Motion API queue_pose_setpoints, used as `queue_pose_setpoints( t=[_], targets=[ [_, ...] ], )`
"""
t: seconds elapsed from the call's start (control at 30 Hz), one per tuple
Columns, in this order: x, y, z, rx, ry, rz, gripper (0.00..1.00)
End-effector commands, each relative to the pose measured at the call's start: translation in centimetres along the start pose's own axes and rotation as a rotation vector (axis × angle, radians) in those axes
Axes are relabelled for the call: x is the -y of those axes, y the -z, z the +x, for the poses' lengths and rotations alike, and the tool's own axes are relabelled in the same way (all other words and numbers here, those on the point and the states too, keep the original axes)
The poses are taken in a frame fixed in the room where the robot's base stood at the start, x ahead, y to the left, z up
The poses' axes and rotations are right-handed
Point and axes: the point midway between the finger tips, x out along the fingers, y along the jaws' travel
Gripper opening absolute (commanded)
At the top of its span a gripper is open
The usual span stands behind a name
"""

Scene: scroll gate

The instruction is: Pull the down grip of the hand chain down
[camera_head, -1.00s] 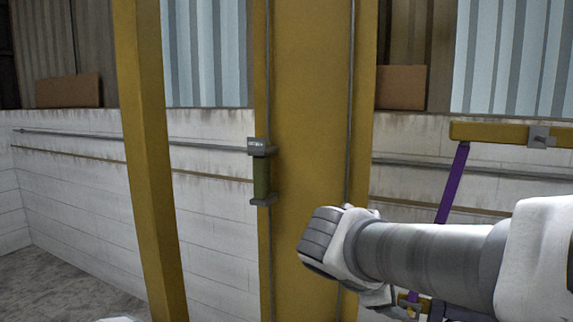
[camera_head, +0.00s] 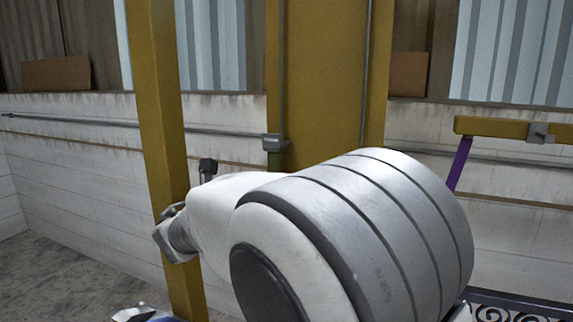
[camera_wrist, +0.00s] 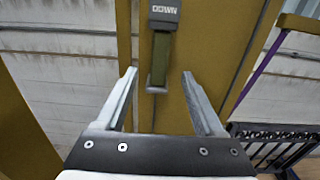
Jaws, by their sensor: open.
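My gripper (camera_wrist: 159,74) is open and empty in the wrist view. The flange end appears in the gap between the fingertips, with the block beyond them. No contact shows, and the depth left between is hard to judge. My fingers are hidden in the head view.
A wide yellow column (camera_head: 322,80) stands behind the grip, with a second thin vertical line (camera_head: 364,70) on its right. A yellow post (camera_head: 158,100) stands at left. A yellow bar (camera_head: 495,128) with a purple strut (camera_head: 459,164) is at right. Black ironwork (camera_wrist: 265,132) stands low right.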

Motion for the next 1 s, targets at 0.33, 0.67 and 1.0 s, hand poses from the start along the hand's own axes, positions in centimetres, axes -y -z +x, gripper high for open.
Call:
queue_pose_setpoints(
  t=[0.33,0.67,1.0],
  targets=[
    [0.1,-0.1,7.7,-0.002,0.004,0.001,0.7],
    [0.1,0.0,11.6,-0.002,0.002,0.002,0.7],
    [0.1,0.0,11.9,-0.002,0.001,0.003,0.68]
  ],
)
